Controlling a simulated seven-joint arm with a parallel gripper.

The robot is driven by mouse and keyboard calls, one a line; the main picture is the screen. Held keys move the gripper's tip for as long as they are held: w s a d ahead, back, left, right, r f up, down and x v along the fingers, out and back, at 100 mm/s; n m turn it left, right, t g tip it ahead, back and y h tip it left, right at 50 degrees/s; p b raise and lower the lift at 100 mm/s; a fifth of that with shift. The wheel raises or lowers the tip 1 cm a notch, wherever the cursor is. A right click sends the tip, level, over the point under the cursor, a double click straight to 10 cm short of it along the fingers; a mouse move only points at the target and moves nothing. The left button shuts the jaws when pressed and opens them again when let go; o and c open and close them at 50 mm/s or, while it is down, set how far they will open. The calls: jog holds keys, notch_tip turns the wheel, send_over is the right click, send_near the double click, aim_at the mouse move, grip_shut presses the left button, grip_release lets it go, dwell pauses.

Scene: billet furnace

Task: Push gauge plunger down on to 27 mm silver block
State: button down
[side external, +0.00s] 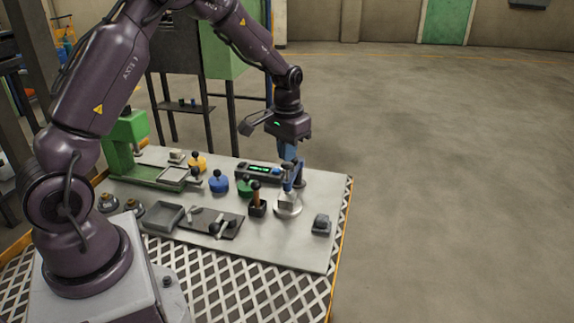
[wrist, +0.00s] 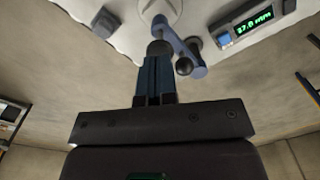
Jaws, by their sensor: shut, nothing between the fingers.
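The gauge stands near the right of the table, with a round pale base (side external: 289,209) and a blue-grey arm (wrist: 181,45). A small silver block (side external: 287,197) appears to sit on the base, partly hidden by the plunger. My gripper (side external: 288,156) is shut, pointing down directly above the gauge. In the wrist view its blue fingers (wrist: 156,78) are together, with a dark plunger knob (wrist: 160,47) at their tips. They look in contact, but I cannot be sure. The gauge display (wrist: 254,19) is lit green and ends in "7.0 mm"; its first digit is unclear.
Left of the gauge stand a wooden-handled stamp (side external: 257,201), a green knobbed weight (side external: 244,187) and a blue one (side external: 219,182). A grey tray (side external: 164,217) and a dark tool plate (side external: 201,224) lie further left. A small grey object (side external: 321,224) sits front right.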

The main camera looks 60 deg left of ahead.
jog(key=shift+r, duration=2.5)
jog(key=shift+s+f, duration=0.2)
jog(key=s+d+r+m+t, duration=0.1)
jog(key=s+d+r+t, duration=0.1)
jog(key=s+d+r, duration=0.2)
jog(key=s+d+r+m+t, duration=0.1)
jog(key=s+d+r, duration=0.4)
jog(key=s, duration=0.5)
jog(key=s+d+r+m+t, duration=0.1)
jog(key=s+d+r+t, duration=0.1)
jog(key=s+d+r, duration=0.2)
jog(key=s+r, duration=0.1)
jog(key=s, duration=0.2)
jog(key=shift+s+d+r+t, duration=0.2)
jog(key=shift+s+r+t, duration=0.1)
jog(key=shift+s+r, duration=0.05)
